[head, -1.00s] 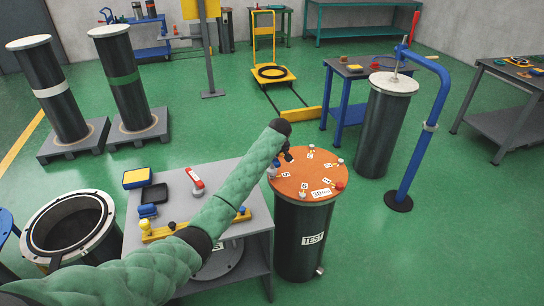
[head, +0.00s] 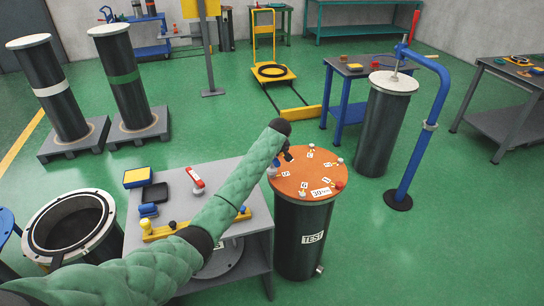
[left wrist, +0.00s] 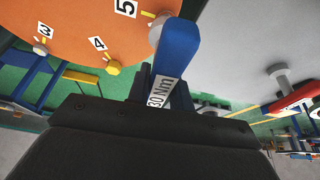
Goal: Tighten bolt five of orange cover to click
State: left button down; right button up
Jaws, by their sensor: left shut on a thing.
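The orange cover (head: 310,172) lies on top of the dark cylinder marked TEST (head: 305,240). Several bolts with number tags stand around its rim. My left gripper (head: 284,157) is at the left edge of the cover. In the left wrist view the gripper (left wrist: 165,95) is shut on a blue wrench (left wrist: 180,45) with a 30 Nm label. The wrench's far end is at the pale bolt (left wrist: 158,27) by tag 5 (left wrist: 125,7); whether it is seated on it is hidden. A yellow bolt (left wrist: 113,68) stands by tag 4. My right gripper is not in view.
A grey table (head: 240,185) beside the cylinder holds a red-handled tool (head: 195,180), a yellow-blue box (head: 136,178) and a yellow bar (head: 165,232). A blue hoist post (head: 415,160) and a second cylinder (head: 383,130) stand to the right. An open drum (head: 105,225) is at the left.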

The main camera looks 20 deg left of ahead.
aim_at(272, 168)
pick_arm(q)
jog(key=shift+p, duration=0.35)
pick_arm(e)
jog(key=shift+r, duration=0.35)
pick_arm(q)
jog(key=shift+f+b, duration=0.45)
jog(key=shift+f, duration=0.9)
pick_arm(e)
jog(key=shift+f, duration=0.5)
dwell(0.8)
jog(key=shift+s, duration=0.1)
pick_arm(q)
jog(key=shift+f+m+t+h, duration=0.15)
jog(key=shift+m+t+h, duration=0.4)
jog(key=shift+m, duration=1.35)
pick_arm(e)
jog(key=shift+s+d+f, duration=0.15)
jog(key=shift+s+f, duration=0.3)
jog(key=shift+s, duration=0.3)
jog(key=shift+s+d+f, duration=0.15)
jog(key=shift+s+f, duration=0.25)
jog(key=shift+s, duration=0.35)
